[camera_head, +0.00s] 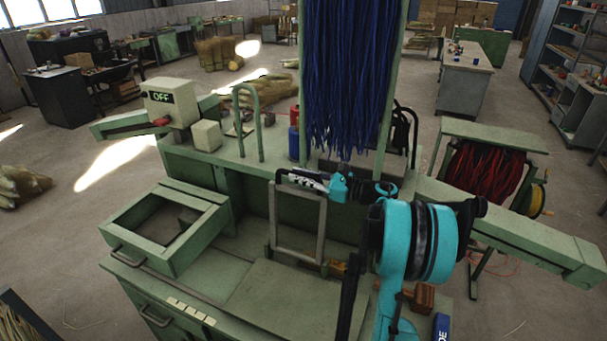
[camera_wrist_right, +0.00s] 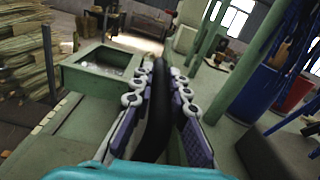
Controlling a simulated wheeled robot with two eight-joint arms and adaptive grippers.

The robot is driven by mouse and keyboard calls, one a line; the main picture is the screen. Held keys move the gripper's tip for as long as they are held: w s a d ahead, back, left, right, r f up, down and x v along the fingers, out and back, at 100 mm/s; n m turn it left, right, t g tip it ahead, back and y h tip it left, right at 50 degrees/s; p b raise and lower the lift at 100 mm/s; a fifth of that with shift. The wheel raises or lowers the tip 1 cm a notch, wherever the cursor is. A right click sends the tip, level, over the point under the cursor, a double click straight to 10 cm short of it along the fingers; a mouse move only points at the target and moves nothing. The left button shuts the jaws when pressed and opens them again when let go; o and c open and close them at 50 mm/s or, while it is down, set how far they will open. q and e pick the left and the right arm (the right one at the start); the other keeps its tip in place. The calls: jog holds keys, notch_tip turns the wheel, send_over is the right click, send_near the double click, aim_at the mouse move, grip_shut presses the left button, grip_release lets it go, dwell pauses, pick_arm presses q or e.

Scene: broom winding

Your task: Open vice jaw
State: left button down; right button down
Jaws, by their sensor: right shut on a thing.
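My right gripper (camera_head: 305,181) reaches in from the right at mid-bench, below the hanging blue bristles. In the right wrist view its two fingers (camera_wrist_right: 160,110) are shut on a dark rounded bar (camera_wrist_right: 157,122) running between them. In the head view an upright grey rectangular frame (camera_head: 322,225) stands on the green bench directly under the fingers; the dark bar seems to be the grip at its top. The vice jaw itself cannot be clearly told apart; the bristles and my right arm hide part of the area behind. My left gripper is not in view.
The green bench (camera_head: 290,300) has an open box (camera_head: 150,255) at left and a switch box (camera_head: 170,103) reading OFF behind it. Blue bristles (camera_head: 345,80) hang between green posts. A red-wire rack (camera_head: 485,172) and a wooden-headed tool (camera_head: 423,297) are at right.

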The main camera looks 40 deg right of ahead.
jog(key=shift+a, duration=0.15)
jog(key=c, duration=1.5)
grip_release()
jog(key=v, duration=1.2)
